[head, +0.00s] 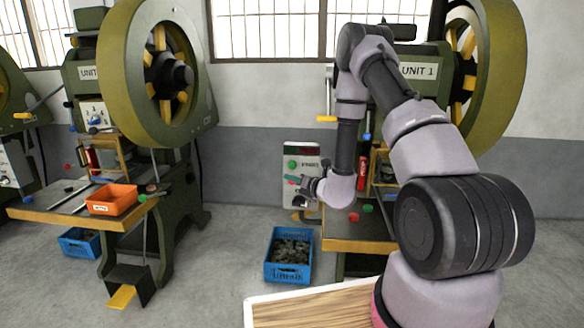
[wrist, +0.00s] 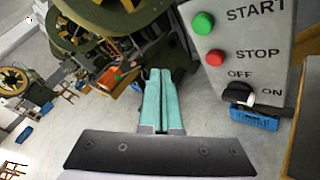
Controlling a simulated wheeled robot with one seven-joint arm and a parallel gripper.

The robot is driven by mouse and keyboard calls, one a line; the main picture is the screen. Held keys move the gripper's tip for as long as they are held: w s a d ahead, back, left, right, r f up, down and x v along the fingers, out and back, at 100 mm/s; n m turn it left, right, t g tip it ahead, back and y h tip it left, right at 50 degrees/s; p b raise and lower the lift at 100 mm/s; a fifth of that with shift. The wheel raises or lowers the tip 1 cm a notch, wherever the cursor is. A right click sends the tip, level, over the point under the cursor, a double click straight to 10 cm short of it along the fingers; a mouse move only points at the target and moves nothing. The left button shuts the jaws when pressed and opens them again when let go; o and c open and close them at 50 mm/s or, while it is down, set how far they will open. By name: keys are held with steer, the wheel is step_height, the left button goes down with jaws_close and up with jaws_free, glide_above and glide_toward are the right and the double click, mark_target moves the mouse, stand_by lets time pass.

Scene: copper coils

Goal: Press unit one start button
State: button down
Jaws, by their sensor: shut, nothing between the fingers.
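The Unit 1 press (head: 490,75) stands behind my arm, its label (head: 418,71) readable. A pale control panel (head: 314,160) stands at its left, and also fills the upper right of the wrist view (wrist: 262,55). On it are the green START button (wrist: 203,23), the red STOP button (wrist: 216,57) and a black OFF/ON knob (wrist: 237,95). The green button also shows in the head view (head: 292,164). My gripper (head: 290,179) is in front of the panel. Its teal fingers are shut together and empty (wrist: 160,70), left of and below START in the wrist view, apart from it.
A wooden-topped table (head: 320,308) is in the foreground. A blue crate of dark parts (head: 274,273) sits on the floor. A second green press (head: 135,75) with an orange tray (head: 112,199) stands left. Red (head: 353,216) and green (head: 367,208) buttons are on Unit 1's bench.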

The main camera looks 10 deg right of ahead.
mark_target(294, 167)
steer(key=shift+w+d, duration=0.45)
steer(key=shift+w, duration=0.85)
steer(key=shift+w+d, duration=0.4)
steer(key=shift+w, duration=0.95)
steer(key=shift+w+d, duration=0.45)
steer(key=shift+w, duration=0.85)
steer(key=shift+w+d, duration=0.1)
steer(key=shift+w, duration=0.25)
steer(key=shift+w+d, duration=0.15)
steer(key=shift+w, duration=0.35)
steer(key=shift+s, duration=0.15)
steer(key=shift+s+a, duration=0.25)
steer(key=shift+s, duration=0.5)
steer(key=shift+s, duration=0.1)
steer(key=s, duration=0.1)
steer(key=s+a, duration=0.1)
steer(key=s, duration=0.2)
steer(key=shift+s+a, duration=0.25)
steer(key=shift+a, duration=0.05)
